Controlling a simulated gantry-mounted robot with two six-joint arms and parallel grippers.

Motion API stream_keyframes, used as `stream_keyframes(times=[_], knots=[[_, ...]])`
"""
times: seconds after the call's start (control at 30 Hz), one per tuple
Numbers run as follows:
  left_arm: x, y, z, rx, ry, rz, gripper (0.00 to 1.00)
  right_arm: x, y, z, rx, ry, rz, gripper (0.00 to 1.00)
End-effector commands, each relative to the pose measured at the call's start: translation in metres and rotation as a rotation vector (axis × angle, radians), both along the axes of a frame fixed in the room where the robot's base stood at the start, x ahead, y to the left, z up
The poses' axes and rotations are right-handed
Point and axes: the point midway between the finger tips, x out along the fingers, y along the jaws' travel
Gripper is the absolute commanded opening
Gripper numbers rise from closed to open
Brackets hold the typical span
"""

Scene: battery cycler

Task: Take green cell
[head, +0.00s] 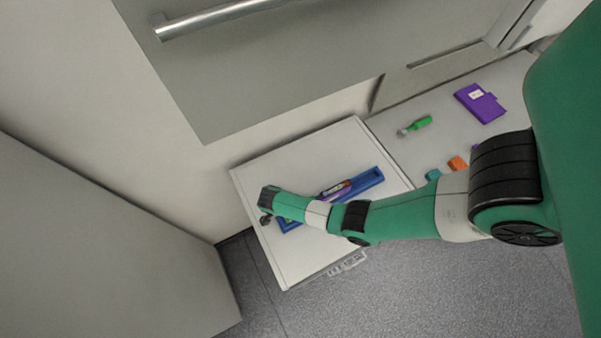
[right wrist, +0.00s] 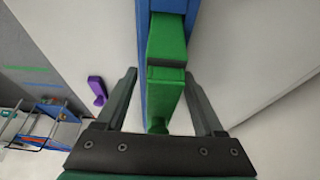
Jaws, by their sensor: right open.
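The green cell (right wrist: 167,42) lies in a long blue tray (right wrist: 174,5) in the right wrist view. The tray (head: 370,178) also shows in the head view, on a white-topped surface, with my right arm across it. My right gripper (right wrist: 160,76) is open, with one finger on each side of the green cell's near part. I cannot tell whether the fingers touch it. In the head view the right gripper (head: 267,201) is over the tray's left end, and the arm hides much of the tray. My left gripper is out of view.
Dark and purple items (head: 336,190) lie in the tray's middle. On the grey surface at right are a green-handled tool (head: 418,126), a purple case (head: 480,103), and orange (head: 457,163) and teal (head: 433,175) pieces. A purple object (right wrist: 97,90) stands left of the gripper.

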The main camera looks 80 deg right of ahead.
Motion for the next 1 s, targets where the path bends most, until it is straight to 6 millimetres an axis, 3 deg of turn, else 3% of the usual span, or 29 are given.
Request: stream_keyframes(times=[0.07,0.47,1.0], knots=[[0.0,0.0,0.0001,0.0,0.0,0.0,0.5,0.0,0.0,0.0004,0.0,0.0,0.0,0.7],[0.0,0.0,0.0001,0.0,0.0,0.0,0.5,0.0002,0.0001,0.0008,0.0,0.0,0.0,0.0],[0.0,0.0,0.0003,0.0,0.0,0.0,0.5,0.0002,0.0001,0.0011,-0.001,0.001,0.0,0.0]])
